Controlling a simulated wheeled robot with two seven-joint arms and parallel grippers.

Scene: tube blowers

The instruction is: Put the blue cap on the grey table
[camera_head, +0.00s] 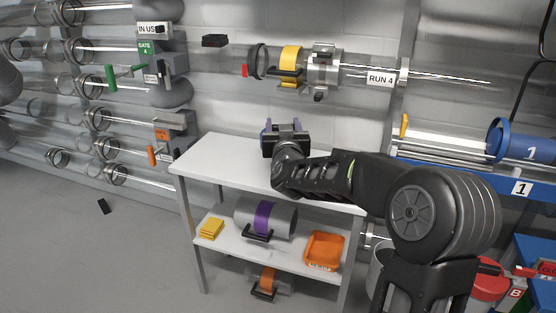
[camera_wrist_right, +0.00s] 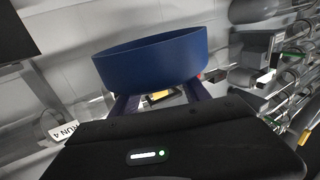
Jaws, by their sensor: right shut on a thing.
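The blue cap (camera_wrist_right: 150,62) is a shallow round cup in the right wrist view. My right gripper (camera_wrist_right: 160,100) is shut on it, with a finger at each side below the cap. Whether the cap touches the tabletop cannot be told. The visible tabletop is bare. My left gripper is not in view.
The table's lower shelf holds a grey cylinder with a purple band (camera_head: 262,217), yellow pads (camera_head: 211,229) and an orange tray (camera_head: 325,250). Clear tubes with a yellow-banded fitting (camera_head: 291,62) run along the wall behind. A blue bench (camera_head: 470,185) stands at the right.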

